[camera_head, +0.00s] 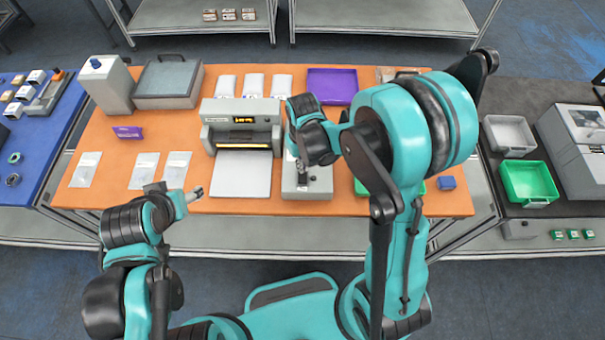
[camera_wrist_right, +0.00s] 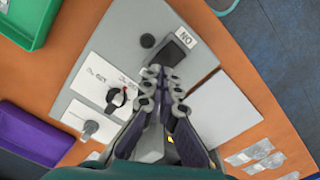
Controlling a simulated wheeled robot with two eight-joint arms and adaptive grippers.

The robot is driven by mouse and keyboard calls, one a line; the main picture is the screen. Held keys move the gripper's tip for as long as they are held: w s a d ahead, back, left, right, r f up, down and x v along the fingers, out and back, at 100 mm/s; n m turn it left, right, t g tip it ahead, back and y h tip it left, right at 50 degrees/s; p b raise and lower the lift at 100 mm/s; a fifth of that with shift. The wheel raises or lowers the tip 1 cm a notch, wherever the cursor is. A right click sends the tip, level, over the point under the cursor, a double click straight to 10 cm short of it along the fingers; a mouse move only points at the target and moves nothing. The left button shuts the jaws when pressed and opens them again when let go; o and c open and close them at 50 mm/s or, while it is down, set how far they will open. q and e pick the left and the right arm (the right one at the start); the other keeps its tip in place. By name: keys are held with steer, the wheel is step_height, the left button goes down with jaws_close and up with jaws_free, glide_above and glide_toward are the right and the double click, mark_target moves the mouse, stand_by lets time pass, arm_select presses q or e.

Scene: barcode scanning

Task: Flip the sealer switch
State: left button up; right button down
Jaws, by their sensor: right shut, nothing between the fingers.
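The sealer (camera_head: 241,110) is a grey machine with a lit display and a pale plate in front, in the middle of the orange table. Its grey control box (camera_head: 306,190) stands just right of the plate. In the right wrist view, the control box (camera_wrist_right: 150,22) carries a black rocker switch (camera_wrist_right: 181,42) beside an ON label, a round black button and two knobs. My right gripper (camera_wrist_right: 164,76) is shut and empty, its fingertips beside the switch; contact cannot be told. In the head view, my right gripper (camera_head: 301,172) hangs over the box. My left gripper (camera_head: 190,196) is near the table's front edge, apart from everything.
A purple tray (camera_head: 333,85) lies behind the control box, and a green tray (camera_wrist_right: 22,22) lies beside it. White packets (camera_head: 178,168) lie at the left front. A grey lidded case (camera_head: 168,80) stands at the back left. My right arm hides part of the table's right side.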

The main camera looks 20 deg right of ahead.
steer(key=shift+r+p, duration=1.5)
steer(key=shift+r, duration=1.05)
steer(key=s+d+f+m+t+b, duration=0.1)
steer(key=s+d+t+b, duration=0.1)
steer(key=s+b, duration=0.3)
steer(key=s+d+f+m+t+b, duration=0.1)
steer(key=s+t+b, duration=0.4)
steer(key=b, duration=0.7)
steer(key=shift+s+d+f+m+b, duration=0.15)
steer(key=shift+d+f+m+b, duration=0.2)
steer(key=shift+d, duration=0.5)
